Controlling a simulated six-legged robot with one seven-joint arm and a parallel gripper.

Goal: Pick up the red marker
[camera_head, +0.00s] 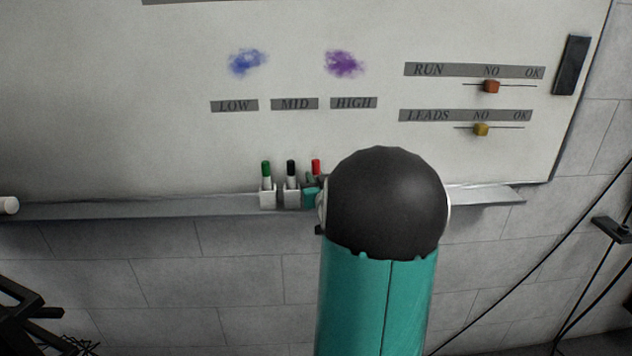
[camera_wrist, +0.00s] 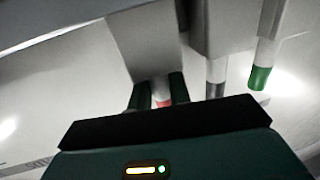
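The red marker (camera_head: 316,166) stands upright, red end up, at the right end of a row of markers on the whiteboard's ledge. Its lower part is hidden behind my gripper (camera_head: 311,190) in the head view. In the wrist view, the two dark fingers of my gripper (camera_wrist: 160,90) are close against both sides of the red marker (camera_wrist: 163,96), with no clear gap. They look shut on it. The marker's other end is still at its pale holder (camera_wrist: 143,45).
A black marker (camera_head: 291,168) and a green marker (camera_head: 266,169) stand in holders just left of the red one. The ledge (camera_head: 130,209) runs along the whiteboard (camera_head: 120,110). Sliders and a dark block (camera_head: 571,65) sit at the right.

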